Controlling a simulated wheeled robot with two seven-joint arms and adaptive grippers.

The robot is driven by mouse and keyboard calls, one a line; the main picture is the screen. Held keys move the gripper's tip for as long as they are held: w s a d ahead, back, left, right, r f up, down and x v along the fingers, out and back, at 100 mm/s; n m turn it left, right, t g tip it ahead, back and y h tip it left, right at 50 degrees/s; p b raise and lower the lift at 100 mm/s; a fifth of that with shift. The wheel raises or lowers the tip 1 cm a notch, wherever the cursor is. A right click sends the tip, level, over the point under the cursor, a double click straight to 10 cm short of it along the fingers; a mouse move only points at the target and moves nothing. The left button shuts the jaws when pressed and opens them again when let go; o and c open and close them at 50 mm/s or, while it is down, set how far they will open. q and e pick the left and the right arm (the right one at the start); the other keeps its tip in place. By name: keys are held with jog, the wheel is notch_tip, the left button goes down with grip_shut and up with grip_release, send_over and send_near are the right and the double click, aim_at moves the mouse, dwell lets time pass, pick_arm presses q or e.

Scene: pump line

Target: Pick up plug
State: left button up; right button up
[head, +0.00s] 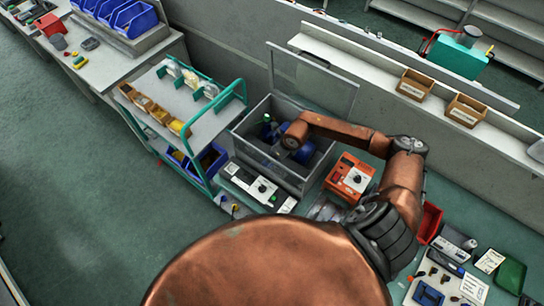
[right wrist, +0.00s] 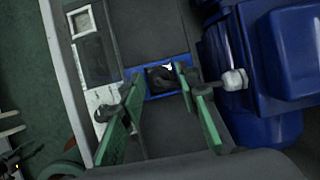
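My right arm reaches into a grey open-lidded box (head: 240,138) in the head view; the arm hides its gripper there. In the right wrist view my right gripper (right wrist: 159,82) has its two green fingers spread apart. Between and beyond their tips is a small dark rounded piece (right wrist: 160,78) inside a blue rectangular frame (right wrist: 166,95). A white knobbed piece (right wrist: 235,80) sticks out of the blue pump body (right wrist: 272,125), right of the fingers. I cannot tell which piece is the plug. No contact with either is clear. My left gripper is not in view.
The box's raised lid (head: 312,80) stands behind my arm. An orange control unit (head: 349,178) is right of the box. A green-framed cart (head: 205,125) with bins stands left. A pale panel with a knob (head: 262,189) lies before the box.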

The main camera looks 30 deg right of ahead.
grip_shut()
dwell(0.3)
